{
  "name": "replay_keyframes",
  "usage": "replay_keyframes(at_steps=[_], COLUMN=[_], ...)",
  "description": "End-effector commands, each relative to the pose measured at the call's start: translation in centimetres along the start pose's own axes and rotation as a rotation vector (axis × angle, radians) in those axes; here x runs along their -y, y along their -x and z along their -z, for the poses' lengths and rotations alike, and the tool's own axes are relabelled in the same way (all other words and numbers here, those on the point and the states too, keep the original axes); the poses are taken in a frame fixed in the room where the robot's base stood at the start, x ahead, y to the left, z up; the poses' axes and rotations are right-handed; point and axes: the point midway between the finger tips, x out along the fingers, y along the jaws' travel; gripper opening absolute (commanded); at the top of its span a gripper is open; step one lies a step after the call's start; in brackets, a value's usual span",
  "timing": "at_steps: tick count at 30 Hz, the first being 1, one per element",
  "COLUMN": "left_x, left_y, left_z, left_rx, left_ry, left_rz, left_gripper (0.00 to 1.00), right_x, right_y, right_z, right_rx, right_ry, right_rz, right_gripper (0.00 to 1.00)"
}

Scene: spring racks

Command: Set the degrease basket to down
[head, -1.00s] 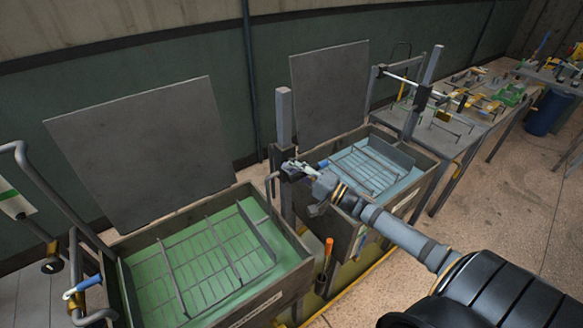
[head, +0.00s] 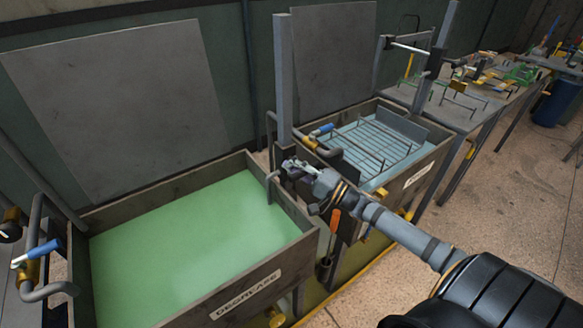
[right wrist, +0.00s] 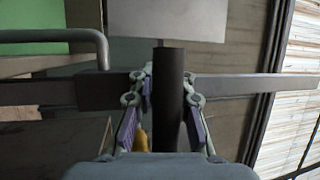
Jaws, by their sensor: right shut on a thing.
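The tank labelled DEGREASE (head: 215,306) stands at the front left, full of green liquid (head: 180,250). Its basket does not show; the green surface is unbroken. A grey upright post (head: 284,70) rises behind the tank's right end. My right gripper (head: 291,168) is low on this post, at the dark lift carriage. In the right wrist view its two fingers are shut on a dark upright handle (right wrist: 168,75), with a grey horizontal bar (right wrist: 105,90) behind. My left gripper is not in view.
A second tank (head: 418,172) with a wire basket (head: 372,143) in bluish liquid stands to the right. A blue-handled valve (head: 40,252) is at the left. An orange-handled tool (head: 335,225) hangs between the tanks.

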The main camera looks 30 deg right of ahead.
Motion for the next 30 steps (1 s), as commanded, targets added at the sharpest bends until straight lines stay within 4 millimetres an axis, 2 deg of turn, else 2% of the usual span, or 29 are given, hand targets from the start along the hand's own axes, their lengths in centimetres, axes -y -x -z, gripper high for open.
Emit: replay_keyframes(at_steps=[1,5,6,11,12,22,30], left_x=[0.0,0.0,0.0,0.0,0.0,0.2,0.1], left_y=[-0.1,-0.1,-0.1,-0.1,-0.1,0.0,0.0], left_z=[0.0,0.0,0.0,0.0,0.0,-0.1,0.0], left_rx=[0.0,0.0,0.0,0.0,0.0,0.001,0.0], left_ry=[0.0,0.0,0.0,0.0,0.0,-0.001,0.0], left_rz=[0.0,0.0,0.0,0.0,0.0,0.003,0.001], left_gripper=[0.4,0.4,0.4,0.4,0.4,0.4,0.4], right_x=[-1.0,-1.1,-1.1,-1.0,-0.9,-0.6,-0.7], right_y=[0.5,0.5,0.5,0.5,0.4,0.6,3.8], right_z=[0.1,0.1,0.1,0.1,0.1,0.0,-0.1], right_rx=[-0.007,-0.008,-0.008,-0.007,-0.006,-0.001,0.003], right_ry=[0.003,0.003,0.003,0.002,0.001,0.001,0.0], right_rz=[-0.021,-0.022,-0.022,-0.02,-0.018,-0.014,-0.02], right_gripper=[0.0,0.0,0.16,0.37,0.39,0.39,0.39])
